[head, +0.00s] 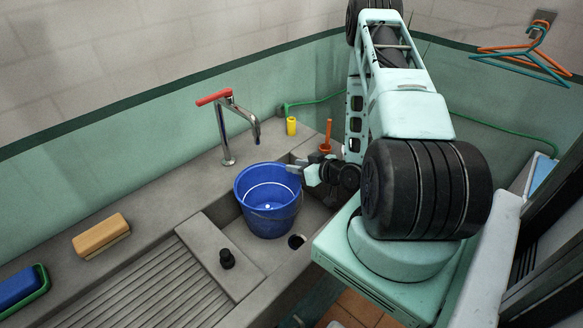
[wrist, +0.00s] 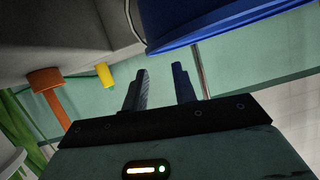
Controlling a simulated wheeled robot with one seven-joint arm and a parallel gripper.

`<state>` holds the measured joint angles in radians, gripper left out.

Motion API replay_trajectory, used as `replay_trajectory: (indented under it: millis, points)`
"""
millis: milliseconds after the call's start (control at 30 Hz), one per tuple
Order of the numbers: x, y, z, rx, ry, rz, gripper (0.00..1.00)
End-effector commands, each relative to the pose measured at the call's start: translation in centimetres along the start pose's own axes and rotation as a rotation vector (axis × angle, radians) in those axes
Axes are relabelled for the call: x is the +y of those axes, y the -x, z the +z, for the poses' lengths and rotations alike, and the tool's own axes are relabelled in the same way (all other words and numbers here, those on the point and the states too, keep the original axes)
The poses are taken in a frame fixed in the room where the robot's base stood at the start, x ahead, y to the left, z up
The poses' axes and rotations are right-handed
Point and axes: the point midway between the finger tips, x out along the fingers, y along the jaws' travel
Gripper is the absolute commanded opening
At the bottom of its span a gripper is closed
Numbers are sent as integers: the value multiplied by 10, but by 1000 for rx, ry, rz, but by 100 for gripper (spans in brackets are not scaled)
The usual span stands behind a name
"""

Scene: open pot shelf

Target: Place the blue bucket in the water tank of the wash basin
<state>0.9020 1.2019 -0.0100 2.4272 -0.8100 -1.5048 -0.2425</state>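The blue bucket (head: 268,215) is at the sunken water tank (head: 316,214) of the grey wash basin in the head view. It looks roughly upright, its lower part within the tank's outline; whether its base touches the tank floor I cannot tell. My gripper (head: 296,170) is at the bucket's right rim. In the wrist view, the bucket (wrist: 230,22) fills the upper right, beyond my fingers. The two fingers of my gripper (wrist: 161,68) stand apart with a visible gap and nothing clearly held between them. Contact with the rim is unclear.
A tap with a red handle (head: 214,97) stands behind the bucket. A yellow cup (head: 291,126) and an orange plunger-like tool (head: 326,140) are behind the tank. A dark stopper (head: 227,259) sits on the left ledge. A tan brush (head: 101,236) lies further left. A drain hole (head: 297,241) is visible.

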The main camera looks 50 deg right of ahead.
Motion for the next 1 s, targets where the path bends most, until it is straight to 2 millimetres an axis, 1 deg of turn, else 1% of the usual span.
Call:
replay_trajectory:
  millis: [33, 133, 233, 300, 400, 500, 667, 767, 867, 967, 1000]
  points:
    - [2, 11, 5, -1, -1, 4, 28]
    - [2, 34, 4, 0, 0, 4, 28]
    - [0, 59, -2, -2, -3, 3, 28]
    - [0, 72, -2, -2, -5, 2, 28]
    - [0, 82, -2, -1, -2, 1, 28]
    - [0, 88, -1, 0, -1, -1, 28]
    - [0, 91, 0, 0, 1, -1, 28]
    - [-2, 88, -1, -7, 10, -9, 28]
    - [-10, 73, -8, -57, 55, -45, 28]
    - [-29, 47, -20, -163, 143, -104, 28]
    - [-40, 35, -27, -216, 183, -130, 28]
